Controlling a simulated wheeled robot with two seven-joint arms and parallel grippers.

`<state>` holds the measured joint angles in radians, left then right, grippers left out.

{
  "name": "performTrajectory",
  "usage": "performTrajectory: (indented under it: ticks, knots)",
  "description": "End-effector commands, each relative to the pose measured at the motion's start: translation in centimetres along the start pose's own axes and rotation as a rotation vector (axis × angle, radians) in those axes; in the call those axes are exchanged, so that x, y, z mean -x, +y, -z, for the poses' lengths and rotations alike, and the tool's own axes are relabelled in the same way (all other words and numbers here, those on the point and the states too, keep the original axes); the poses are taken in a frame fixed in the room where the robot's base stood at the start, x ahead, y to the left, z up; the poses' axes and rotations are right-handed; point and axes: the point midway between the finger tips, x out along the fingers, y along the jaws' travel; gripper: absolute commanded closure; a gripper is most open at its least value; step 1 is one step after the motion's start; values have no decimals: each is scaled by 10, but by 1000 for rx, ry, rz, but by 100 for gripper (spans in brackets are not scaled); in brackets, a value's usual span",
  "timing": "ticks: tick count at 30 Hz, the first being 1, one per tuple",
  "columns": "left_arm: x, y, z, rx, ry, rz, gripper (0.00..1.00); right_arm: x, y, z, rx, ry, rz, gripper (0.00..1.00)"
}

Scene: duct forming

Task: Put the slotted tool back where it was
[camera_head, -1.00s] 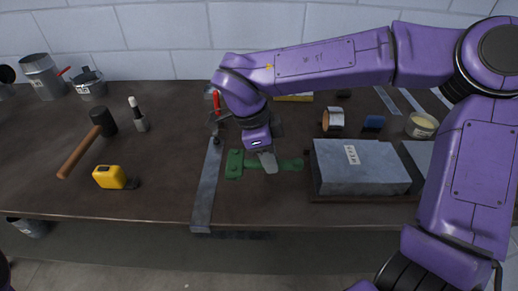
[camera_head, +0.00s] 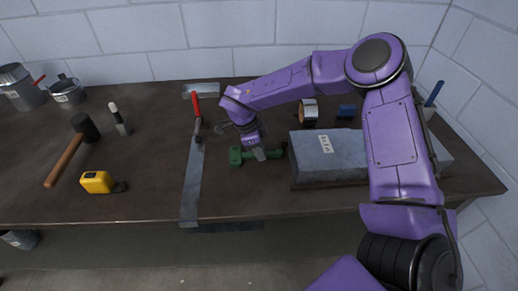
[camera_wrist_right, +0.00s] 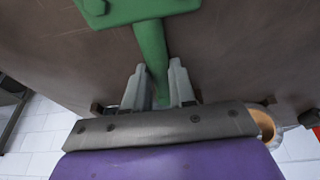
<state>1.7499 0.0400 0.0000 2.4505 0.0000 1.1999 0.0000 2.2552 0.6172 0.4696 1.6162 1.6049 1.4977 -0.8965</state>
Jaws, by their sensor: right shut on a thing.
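The green slotted tool (camera_head: 236,156) shows in the head view just left of the grey block, with a wide end at the left and a narrow bar running right. My right gripper (camera_head: 260,154) is over that bar. In the wrist view my right gripper (camera_wrist_right: 160,90) has a finger on each side of the green bar (camera_wrist_right: 152,48) and is shut on it. The wide green head (camera_wrist_right: 130,8) lies beyond the fingertips, partly cut off by the frame. I cannot tell whether the tool touches the table. My left gripper is not in view.
A grey block (camera_head: 345,165) stands close to the right. A long metal strip (camera_head: 193,180) with a red-handled tool (camera_head: 195,103) lies to the left. A hammer (camera_head: 66,158) and yellow tape measure (camera_head: 97,182) are farther left. The table (camera_head: 150,150) has bare room between.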

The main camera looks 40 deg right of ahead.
Motion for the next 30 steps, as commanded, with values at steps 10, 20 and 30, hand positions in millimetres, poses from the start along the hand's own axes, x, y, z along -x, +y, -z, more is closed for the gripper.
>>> performTrajectory:
  ticks: [10, 20, 30]
  knots:
    - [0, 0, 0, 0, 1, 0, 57, 1, 0, 0, -1, 0, 1, 49]
    - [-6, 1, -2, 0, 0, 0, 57, 24, -1, 0, -3, -3, 5, 49]
    - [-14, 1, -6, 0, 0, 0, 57, 105, 0, 0, -3, -1, 4, 49]
